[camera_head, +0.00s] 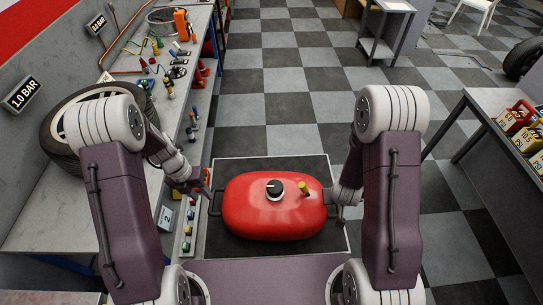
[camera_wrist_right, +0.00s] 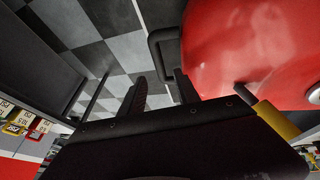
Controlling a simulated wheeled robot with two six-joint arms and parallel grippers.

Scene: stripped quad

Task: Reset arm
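A red tank (camera_head: 274,208) with a black dial and a yellow valve on top sits on a dark mat (camera_head: 265,168) with a light border, between my arms. It has a dark handle at each end. My left gripper (camera_head: 204,188) is beside the tank's left handle (camera_head: 214,203); whether its fingers are apart is too small to tell. My right gripper (camera_head: 341,212) is by the tank's right end, partly hidden by its own arm. In the right wrist view its two fingers (camera_wrist_right: 160,92) stand apart, with the black handle (camera_wrist_right: 158,42) just beyond them and nothing visibly held.
A workbench (camera_head: 40,215) on the left bears a tyre (camera_head: 62,125) and several small coloured fittings. A dark table (camera_head: 487,135) with labelled boxes (camera_head: 515,118) stands on the right. A small table (camera_head: 378,45) stands further back. The checkered floor (camera_head: 285,100) ahead is clear.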

